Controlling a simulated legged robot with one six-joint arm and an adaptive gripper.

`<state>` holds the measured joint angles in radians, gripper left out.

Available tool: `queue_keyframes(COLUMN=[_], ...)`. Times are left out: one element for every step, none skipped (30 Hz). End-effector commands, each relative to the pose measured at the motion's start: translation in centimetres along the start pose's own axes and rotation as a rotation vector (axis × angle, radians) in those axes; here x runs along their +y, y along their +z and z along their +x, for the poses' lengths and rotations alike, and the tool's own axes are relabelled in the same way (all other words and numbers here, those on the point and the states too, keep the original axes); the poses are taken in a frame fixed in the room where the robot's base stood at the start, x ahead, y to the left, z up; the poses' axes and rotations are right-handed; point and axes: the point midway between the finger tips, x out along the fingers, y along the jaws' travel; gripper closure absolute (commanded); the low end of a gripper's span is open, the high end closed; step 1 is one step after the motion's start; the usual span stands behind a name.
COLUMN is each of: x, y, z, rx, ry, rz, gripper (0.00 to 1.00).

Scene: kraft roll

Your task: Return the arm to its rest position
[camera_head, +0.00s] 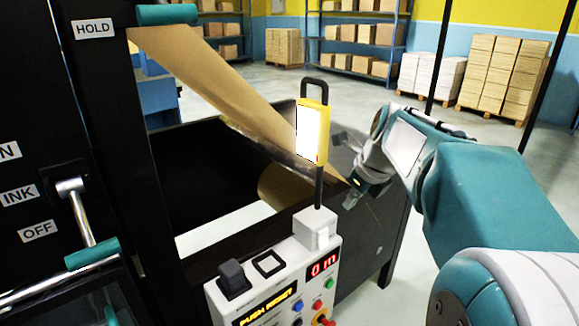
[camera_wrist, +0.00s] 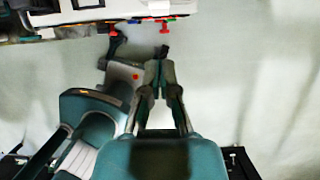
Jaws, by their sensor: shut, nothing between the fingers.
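My arm (camera_head: 485,200) reaches in from the lower right of the head view, bent at the elbow. Its end is beside the right side of the black machine bed. My gripper (camera_head: 350,197) hangs low there, just right of the lit lamp, and is partly hard to make out against the dark frame. In the wrist view my gripper (camera_wrist: 159,78) has its fingers together with nothing between them. Pale floor (camera_wrist: 230,75) shows behind the fingers.
A control box (camera_head: 275,285) with buttons and a lit yellow lamp (camera_head: 312,132) stands close to my gripper. A brown paper web (camera_head: 215,85) slopes down into the black bed (camera_head: 375,235). A lever panel is at left. Stacked boxes (camera_head: 503,75) and shelves stand far back.

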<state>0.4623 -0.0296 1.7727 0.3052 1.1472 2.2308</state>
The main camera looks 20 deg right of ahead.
Motion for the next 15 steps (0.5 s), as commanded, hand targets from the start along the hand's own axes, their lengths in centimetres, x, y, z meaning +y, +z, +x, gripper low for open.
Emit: queue_keyframes(x=[0.0,0.1,0.3,0.6,1.0,1.7,2.3,3.0,4.1,4.9,5.6,6.6,7.3,8.0,8.8], y=[0.0,0.0,0.0,-0.1,-0.1,-0.3,-0.4,-0.6,-0.9,-1.2,-1.5,-1.9,-2.2,-2.5,-3.0], z=[0.0,0.0,0.0,-0.1,-0.2,-0.2,-0.3,-0.4,-0.5,-0.6,-0.6,-0.7,-0.7,-0.7,-0.7], rx=[0.000,0.000,0.000,0.001,0.001,0.003,0.004,0.006,0.009,0.013,0.017,0.020,0.024,0.029,0.033], ry=[0.000,-0.001,-0.002,-0.003,-0.006,-0.011,-0.015,-0.020,-0.026,-0.031,-0.036,-0.042,-0.047,-0.051,-0.057], rz=[-0.001,-0.005,-0.024,-0.047,-0.083,-0.148,-0.211,-0.281,-0.386,-0.467,-0.548,-0.656,-0.737,-0.819,-0.925], gripper=[1.00,1.00,1.00,1.00,1.00,1.00,1.00,1.00,1.00,1.00,1.00,1.00,1.00,1.00,1.00])
